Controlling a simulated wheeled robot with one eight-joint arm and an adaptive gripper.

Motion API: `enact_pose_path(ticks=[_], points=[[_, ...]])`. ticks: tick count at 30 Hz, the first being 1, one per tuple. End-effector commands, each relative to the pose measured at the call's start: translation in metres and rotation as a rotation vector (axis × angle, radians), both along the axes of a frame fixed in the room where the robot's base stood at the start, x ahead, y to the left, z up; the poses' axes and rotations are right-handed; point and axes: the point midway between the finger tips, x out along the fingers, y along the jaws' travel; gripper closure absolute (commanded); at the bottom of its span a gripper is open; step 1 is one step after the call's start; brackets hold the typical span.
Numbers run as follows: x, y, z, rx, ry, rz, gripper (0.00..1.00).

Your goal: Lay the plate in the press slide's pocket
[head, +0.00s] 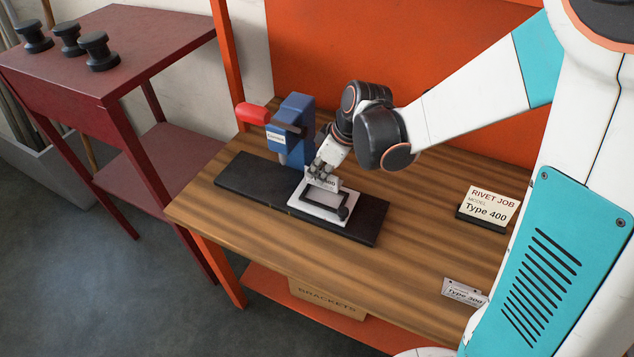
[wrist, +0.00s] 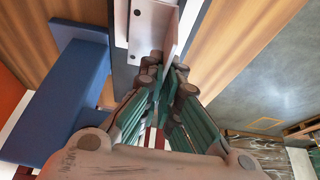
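My gripper (head: 322,172) is over the back part of the white slide (head: 296,208) and is shut on a small pale plate (head: 329,184). The plate is tilted up, with its printed face towards the head camera; the end of its print looks like "00". The slide's dark-edged pocket (head: 322,201) lies just in front of and below the plate. I cannot tell whether the plate touches the slide.
The blue press (head: 294,122) with a red handle (head: 252,114) stands just behind the black rail (head: 245,180). A sign (head: 489,204) reads "RIVET JOB MODEL Type 400". Another plate (head: 464,292), apparently "Type 300", lies near the front edge. The wooden bench (head: 400,265) is clear between.

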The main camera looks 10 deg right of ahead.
Motion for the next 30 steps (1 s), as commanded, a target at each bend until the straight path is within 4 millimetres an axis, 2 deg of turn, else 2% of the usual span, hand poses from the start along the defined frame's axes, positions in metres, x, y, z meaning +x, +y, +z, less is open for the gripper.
enact_pose_path(ticks=[1,8,17,29,30], points=[[0.0,0.0,-0.01,0.0,0.0,0.0,1.0],[0.0,0.0,-0.024,0.0,0.0,-0.001,1.0],[0.001,0.0,-0.063,0.0,0.0,-0.001,1.0],[0.0,0.0,-0.067,0.0,0.0,-0.001,1.0],[0.0,0.0,-0.066,0.0,0.0,-0.001,0.88]])
